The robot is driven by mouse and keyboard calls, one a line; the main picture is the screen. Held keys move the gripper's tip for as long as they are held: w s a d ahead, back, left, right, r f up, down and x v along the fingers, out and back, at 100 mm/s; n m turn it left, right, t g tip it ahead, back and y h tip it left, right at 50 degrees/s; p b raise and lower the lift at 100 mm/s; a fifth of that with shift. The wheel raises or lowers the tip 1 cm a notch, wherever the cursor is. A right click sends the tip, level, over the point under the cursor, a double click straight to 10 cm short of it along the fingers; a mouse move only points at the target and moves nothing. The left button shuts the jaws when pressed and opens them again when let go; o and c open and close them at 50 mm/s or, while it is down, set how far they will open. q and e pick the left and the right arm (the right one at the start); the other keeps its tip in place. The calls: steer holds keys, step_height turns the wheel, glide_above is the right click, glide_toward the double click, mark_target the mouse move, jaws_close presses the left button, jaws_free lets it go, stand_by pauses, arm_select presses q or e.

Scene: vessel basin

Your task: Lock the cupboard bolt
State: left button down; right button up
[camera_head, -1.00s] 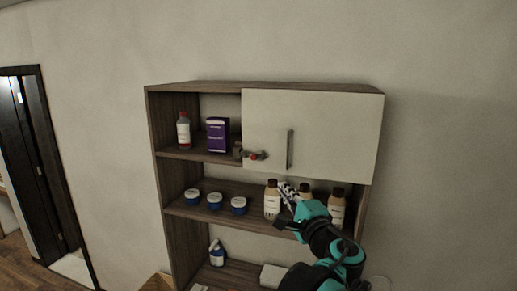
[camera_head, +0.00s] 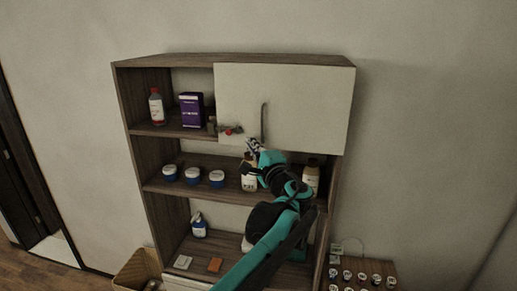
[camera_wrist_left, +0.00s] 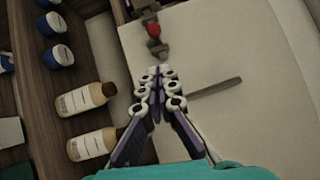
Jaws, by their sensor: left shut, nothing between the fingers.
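The cupboard bolt (camera_head: 231,130) has a red knob and sits at the lower left edge of the white cupboard door (camera_head: 300,105), which is closed. In the left wrist view the bolt (camera_wrist_left: 153,30) lies just beyond my fingertips, its red knob at the top. My left gripper (camera_head: 252,144) is shut and empty, in front of the door's lower edge, right of and slightly below the bolt. Its fingertips (camera_wrist_left: 158,72) show together in the wrist view, apart from the bolt. Whether the bolt is slid across is too small to tell. My right gripper is out of view.
The vertical door handle (camera_head: 264,122) is close to the right of my left gripper. Brown-capped bottles (camera_head: 249,180) stand on the shelf below. A purple box (camera_head: 191,109) and a red-capped bottle (camera_head: 157,106) stand left of the bolt. Blue-and-white jars (camera_head: 193,175) line the middle shelf.

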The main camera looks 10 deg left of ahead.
mark_target(227, 134)
arm_select(q)
steer(key=a, duration=0.1)
steer(key=w+a+p, duration=0.1)
steer(key=w+a, duration=0.1)
steer(key=shift+a+r, duration=0.35)
steer(key=shift+r, duration=0.05)
steer(key=shift+s+a+p, duration=0.15)
steer(key=shift+a+p, duration=0.15)
steer(key=shift+a, duration=0.25)
steer(key=shift+a+b, duration=0.35)
steer(key=shift+a, duration=1.15)
steer(key=shift+d, duration=0.2)
